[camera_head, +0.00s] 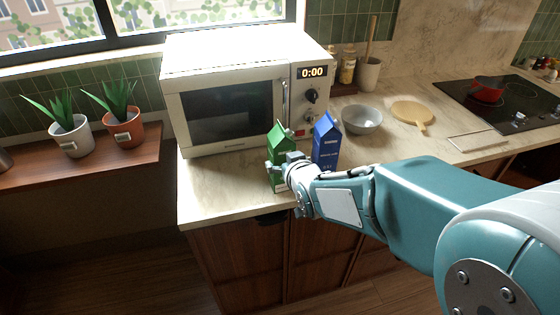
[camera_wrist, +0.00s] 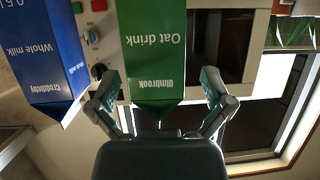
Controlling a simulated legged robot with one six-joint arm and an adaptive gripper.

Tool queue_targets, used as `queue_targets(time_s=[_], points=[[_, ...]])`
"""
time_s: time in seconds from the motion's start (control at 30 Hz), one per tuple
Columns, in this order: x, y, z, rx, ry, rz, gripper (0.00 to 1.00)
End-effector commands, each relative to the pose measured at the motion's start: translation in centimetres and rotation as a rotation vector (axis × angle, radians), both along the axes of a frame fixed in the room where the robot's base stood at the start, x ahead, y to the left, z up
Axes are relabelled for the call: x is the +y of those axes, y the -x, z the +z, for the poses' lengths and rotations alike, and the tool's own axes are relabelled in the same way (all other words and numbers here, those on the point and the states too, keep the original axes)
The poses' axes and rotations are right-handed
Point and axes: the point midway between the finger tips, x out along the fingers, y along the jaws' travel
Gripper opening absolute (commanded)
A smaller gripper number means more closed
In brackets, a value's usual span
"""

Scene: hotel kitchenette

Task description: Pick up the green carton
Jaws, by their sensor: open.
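The green carton (camera_head: 278,140) stands upright on the counter in front of the microwave. In the wrist view it appears upside down, with "Oat drink" and "Ulmbrook" on its side (camera_wrist: 152,50). My gripper (camera_head: 280,170) is at the carton's front in the head view and hides part of its lower body. In the wrist view the open fingers of my gripper (camera_wrist: 160,88) are spread to either side of the carton, with gaps visible near its sloped top. Whether either finger touches it is unclear.
A blue milk carton (camera_head: 326,140) stands close on the right, also in the wrist view (camera_wrist: 45,50). The microwave (camera_head: 235,55) is just behind. A grey bowl (camera_head: 362,120) and wooden board (camera_head: 412,112) lie farther right. The counter's front left (camera_head: 215,195) is clear.

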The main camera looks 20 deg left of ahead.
Motion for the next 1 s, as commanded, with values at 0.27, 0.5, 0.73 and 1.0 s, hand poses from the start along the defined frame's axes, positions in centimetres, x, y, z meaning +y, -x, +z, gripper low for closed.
queue_targets(time_s=[0.27, 0.5, 0.73, 1.0], points=[[1.5, -3.1, -1.3, 0.001, -0.001, 0.001, 1.0], [2.2, -4.0, -1.7, 0.001, -0.001, 0.0, 1.0], [2.3, -4.0, -1.8, 0.001, 0.0, -0.001, 0.6], [2.2, -4.0, -1.6, 0.0, -0.001, 0.0, 0.2]])
